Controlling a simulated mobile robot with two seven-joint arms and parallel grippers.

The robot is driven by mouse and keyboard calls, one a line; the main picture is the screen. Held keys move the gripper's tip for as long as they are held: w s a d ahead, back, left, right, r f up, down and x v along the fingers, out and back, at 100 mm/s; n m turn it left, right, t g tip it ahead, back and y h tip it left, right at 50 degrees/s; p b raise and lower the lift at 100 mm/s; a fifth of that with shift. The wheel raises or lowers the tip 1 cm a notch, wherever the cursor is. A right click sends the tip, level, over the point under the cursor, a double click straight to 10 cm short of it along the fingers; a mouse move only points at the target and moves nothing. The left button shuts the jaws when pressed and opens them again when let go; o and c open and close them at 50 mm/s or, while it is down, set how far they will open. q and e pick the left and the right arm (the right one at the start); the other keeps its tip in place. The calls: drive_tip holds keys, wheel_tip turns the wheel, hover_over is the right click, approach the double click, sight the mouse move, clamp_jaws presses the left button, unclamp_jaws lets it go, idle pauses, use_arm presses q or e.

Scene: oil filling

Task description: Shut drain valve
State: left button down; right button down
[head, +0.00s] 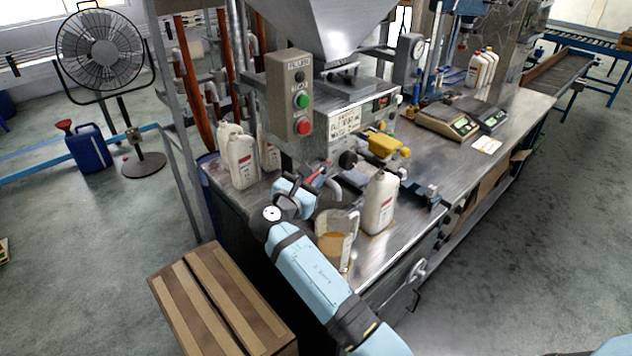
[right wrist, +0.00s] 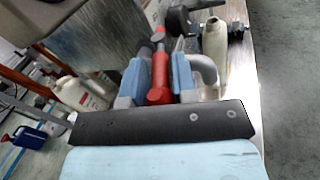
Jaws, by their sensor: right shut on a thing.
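The drain valve's red lever (right wrist: 158,78) stands between the two blue fingers of my right gripper (right wrist: 158,80) in the right wrist view. The gripper is shut on it. In the head view my right gripper (head: 303,190) is at the front of the filling machine and hides most of the lever; a bit of red shows beside the fingers. A grey curved spout (head: 335,187) is just right of the gripper. A clear jug (head: 350,222) with amber oil in the bottom stands below it, partly hidden by my arm. My left gripper is not in view.
A white bottle (head: 379,205) stands right of the jug, close to it. More white bottles (head: 241,161) stand left of the machine. The control box (head: 290,95) with green and red buttons hangs above. A cardboard box (head: 215,305) is on the floor at the front left.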

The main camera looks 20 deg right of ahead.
drive_tip(key=shift+w+a+m+g+h, duration=0.15)
drive_tip(key=shift+w+m+g+h, duration=0.15)
drive_tip(key=shift+m+g+h, duration=0.4)
drive_tip(key=shift+w+a+m+g+h, duration=0.2)
drive_tip(key=shift+m+g, duration=0.3)
drive_tip(key=shift+g, duration=0.45)
drive_tip(key=shift+w+a+m+g+h, duration=0.1)
drive_tip(key=shift+w+m+g+h, duration=0.3)
drive_tip(key=shift+m+g, duration=0.35)
drive_tip(key=c, duration=1.1)
unclamp_jaws()
drive_tip(key=shift+d, duration=0.1)
